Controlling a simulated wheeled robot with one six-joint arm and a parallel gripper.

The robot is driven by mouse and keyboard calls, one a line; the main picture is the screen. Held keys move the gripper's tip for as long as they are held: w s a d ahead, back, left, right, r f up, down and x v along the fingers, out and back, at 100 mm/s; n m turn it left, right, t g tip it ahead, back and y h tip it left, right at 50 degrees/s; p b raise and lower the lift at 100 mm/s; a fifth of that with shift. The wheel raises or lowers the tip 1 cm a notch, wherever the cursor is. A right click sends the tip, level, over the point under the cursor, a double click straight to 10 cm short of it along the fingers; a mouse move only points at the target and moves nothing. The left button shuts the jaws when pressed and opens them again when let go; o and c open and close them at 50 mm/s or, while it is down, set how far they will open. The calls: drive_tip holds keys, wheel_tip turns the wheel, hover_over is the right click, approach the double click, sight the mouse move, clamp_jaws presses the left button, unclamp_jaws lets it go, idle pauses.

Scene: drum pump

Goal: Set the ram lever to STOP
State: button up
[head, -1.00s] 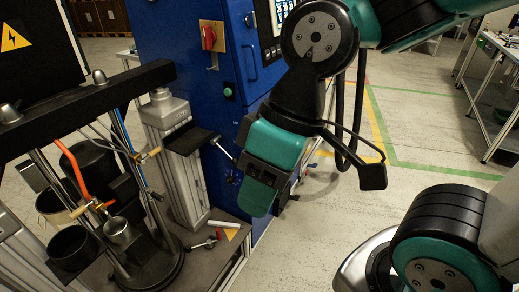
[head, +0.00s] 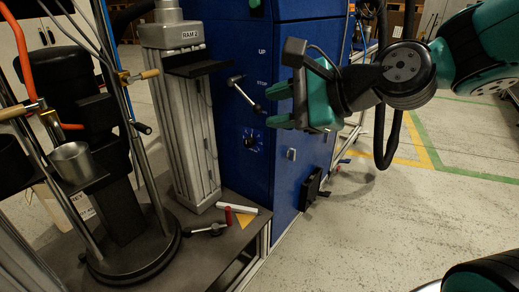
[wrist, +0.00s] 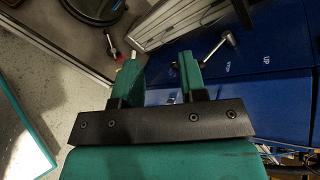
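The ram lever (head: 247,94) is a short metal rod on the blue cabinet, slanting down to the right beside the UP and STOP labels. The STOP label (head: 264,83) is right of it. My gripper (head: 273,106) points left, just right of the lever's lower end in the head view. Its teal fingers are apart with nothing held. In the wrist view, my gripper (wrist: 160,70) shows a clear gap between its fingers. There the lever (wrist: 217,48) lies right of the right finger, outside the gap. I cannot tell whether a finger touches it.
The blue cabinet (head: 297,45) stands behind the lever. Left of it are the grey RAM 2 column (head: 188,125) with a black arm (head: 199,66) and the drum pump frame (head: 135,250). A red-handled tool (head: 227,215) lies on the base. Open floor is at right.

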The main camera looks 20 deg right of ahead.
drive_tip(key=w+d+f+m+t+b, duration=0.3)
drive_tip(key=d+f+m+b, duration=0.1)
drive_tip(key=f+m+b, duration=0.25)
drive_tip(key=m+t+h+b, duration=0.3)
drive_tip(key=m+t, duration=0.1)
drive_tip(key=m, duration=0.5)
approach(260, 111)
drive_tip(key=p+x, duration=0.8)
drive_tip(key=p, duration=0.3)
drive_tip(key=shift+w+a+r, duration=0.1)
drive_tip(key=shift+w+r, duration=0.05)
drive_tip(key=shift+w, duration=0.25)
drive_tip(key=shift+f+p+x, duration=0.2)
drive_tip(key=shift+p+x, duration=0.3)
drive_tip(key=shift+x, duration=0.35)
clamp_jaws()
